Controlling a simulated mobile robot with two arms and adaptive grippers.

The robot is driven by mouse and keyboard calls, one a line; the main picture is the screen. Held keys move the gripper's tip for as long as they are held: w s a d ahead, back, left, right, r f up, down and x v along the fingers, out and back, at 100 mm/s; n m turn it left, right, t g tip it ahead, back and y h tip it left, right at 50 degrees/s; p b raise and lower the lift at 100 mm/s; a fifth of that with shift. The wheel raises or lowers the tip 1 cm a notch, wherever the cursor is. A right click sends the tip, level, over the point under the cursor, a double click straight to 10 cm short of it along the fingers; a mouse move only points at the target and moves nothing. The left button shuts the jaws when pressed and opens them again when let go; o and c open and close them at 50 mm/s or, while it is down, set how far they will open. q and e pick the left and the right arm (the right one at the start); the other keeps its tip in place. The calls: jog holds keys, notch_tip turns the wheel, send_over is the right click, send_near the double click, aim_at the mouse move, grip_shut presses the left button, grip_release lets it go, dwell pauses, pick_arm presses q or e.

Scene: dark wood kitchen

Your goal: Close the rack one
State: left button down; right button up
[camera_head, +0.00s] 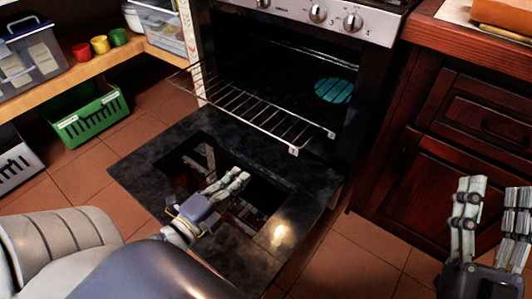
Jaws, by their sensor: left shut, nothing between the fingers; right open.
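A wire oven rack (250,108) sticks out of the open oven (270,60), pulled partly forward over the lowered oven door. The black oven door (145,170) lies folded down, with its window area in the middle. My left gripper (240,177) is shut and empty, above the door and in front of the rack's front edge, apart from it in the picture. My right gripper (496,190) is open and empty at the lower right, in front of the wooden cabinet and away from the rack.
A teal round item (334,91) is inside the oven at the right. Dark wood drawers (475,125) stand right of the oven. At the left are a shelf (105,60) with cups and plastic boxes, a green crate (92,118) and a white basket (15,163). Tiled floor shows around the door.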

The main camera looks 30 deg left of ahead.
pick_arm(q)
send_near(278, 139)
jog(key=w, duration=0.5)
jog(key=shift+w+d+b, duration=0.2)
jog(key=shift+w+b, duration=0.1)
jog(key=shift+w, duration=0.75)
pick_arm(e)
jog(key=shift+s+d+r+t+y, duration=0.2)
jog(key=shift+s+r+t+y, duration=0.4)
jog(key=shift+s+r+t, duration=0.85)
jog(key=shift+s+r+g, duration=0.15)
jog(key=shift+r+g, duration=0.1)
jog(key=shift+r, duration=0.05)
